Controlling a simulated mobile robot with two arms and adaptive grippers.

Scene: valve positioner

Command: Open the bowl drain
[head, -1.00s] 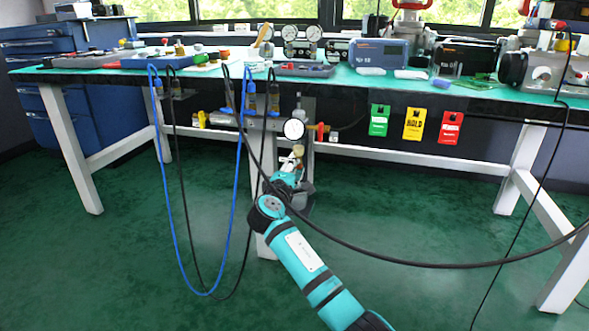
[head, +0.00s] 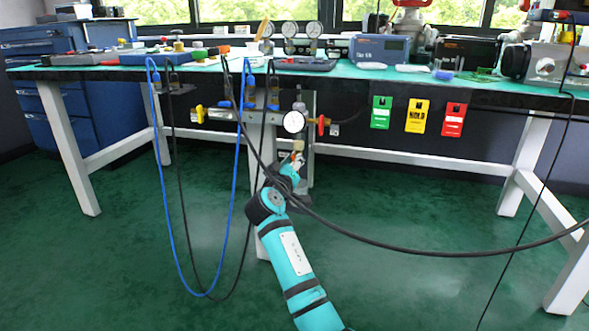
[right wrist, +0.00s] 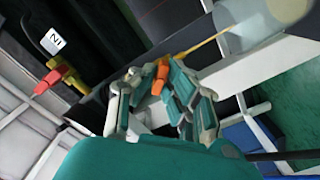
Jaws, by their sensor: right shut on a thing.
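My right gripper (head: 291,166) is under the bench, below the round white gauge (head: 293,122) of the air unit. In the right wrist view my right gripper (right wrist: 157,80) has its fingers closed around a small orange piece (right wrist: 160,75), which looks like the bowl drain. The fingers hide part of it, and I cannot tell whether it is turned. A pale brass-coloured part (head: 298,144) sits between the gauge and the gripper. My left gripper is not in view.
A red handle (head: 321,125) is right of the gauge, and a yellow handle (head: 199,113) is to the left. Blue and black cables hang near my right arm. A white bench leg (head: 261,180) stands close behind. The green floor is clear.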

